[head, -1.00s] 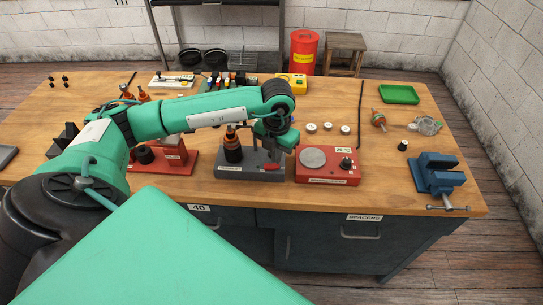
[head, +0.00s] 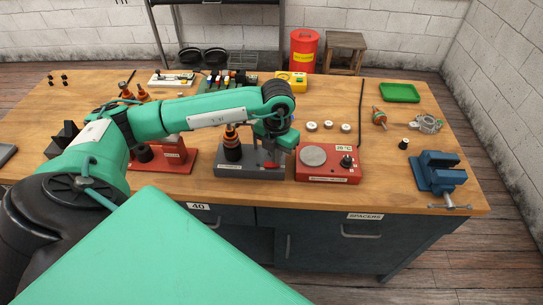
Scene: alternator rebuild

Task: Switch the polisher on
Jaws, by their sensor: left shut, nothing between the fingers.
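A grey machine with a flat base (head: 233,172) stands near the front edge of the bench, and I take it to be the polisher; its front label is too small to read surely. A black and orange upright part (head: 232,150) stands on its left side. A small red piece, seemingly its switch (head: 270,165), shows at the right of the base. My left gripper (head: 274,155) points down just above and behind this red piece, shut and empty. Its fingertips are partly hidden, and I cannot tell whether they touch. My right gripper is out of view.
A red heater box (head: 328,174) with a round plate and black knob stands close on the right. A red machine (head: 178,158) stands to the left, partly behind my arm. A blue vise (head: 437,172) is at the right front corner.

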